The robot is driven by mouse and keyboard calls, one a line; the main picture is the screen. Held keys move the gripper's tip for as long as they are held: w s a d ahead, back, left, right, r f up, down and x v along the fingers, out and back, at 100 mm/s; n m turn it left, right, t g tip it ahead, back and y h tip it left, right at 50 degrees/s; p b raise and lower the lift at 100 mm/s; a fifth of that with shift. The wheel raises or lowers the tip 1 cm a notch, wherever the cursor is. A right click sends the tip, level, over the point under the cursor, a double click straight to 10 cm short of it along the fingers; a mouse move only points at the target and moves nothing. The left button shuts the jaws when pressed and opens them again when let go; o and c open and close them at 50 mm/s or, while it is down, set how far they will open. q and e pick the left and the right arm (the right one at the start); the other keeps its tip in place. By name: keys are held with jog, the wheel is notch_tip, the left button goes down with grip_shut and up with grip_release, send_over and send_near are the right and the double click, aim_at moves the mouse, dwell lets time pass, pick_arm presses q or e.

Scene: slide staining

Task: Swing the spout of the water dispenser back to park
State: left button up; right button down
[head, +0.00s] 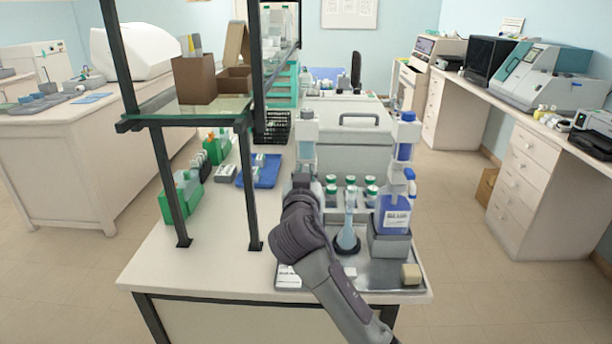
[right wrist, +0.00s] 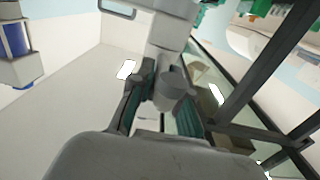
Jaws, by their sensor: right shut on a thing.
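The water dispenser (head: 307,132) is a pale upright unit at the back left of the metal tray in the head view. It also shows at the top of the right wrist view (right wrist: 172,30). My right gripper (head: 303,186) is in front of it, and my own wrist hides much of the contact. In the right wrist view my right gripper (right wrist: 163,108) has a finger on each side of a short grey cylindrical part, which looks like the dispenser's spout (right wrist: 174,88). The gripper is shut on it. My left gripper is not in view.
A blue stain dispenser (head: 393,212) stands at the right of the metal tray (head: 380,272). A flask (head: 348,232) and several green-capped bottles (head: 351,190) stand between. A dark-framed shelf (head: 180,122) rises on the left. A beige block (head: 411,274) lies at the tray's front right.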

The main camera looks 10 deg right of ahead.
jog(key=c, duration=1.1)
grip_release()
jog(key=v, duration=1.2)
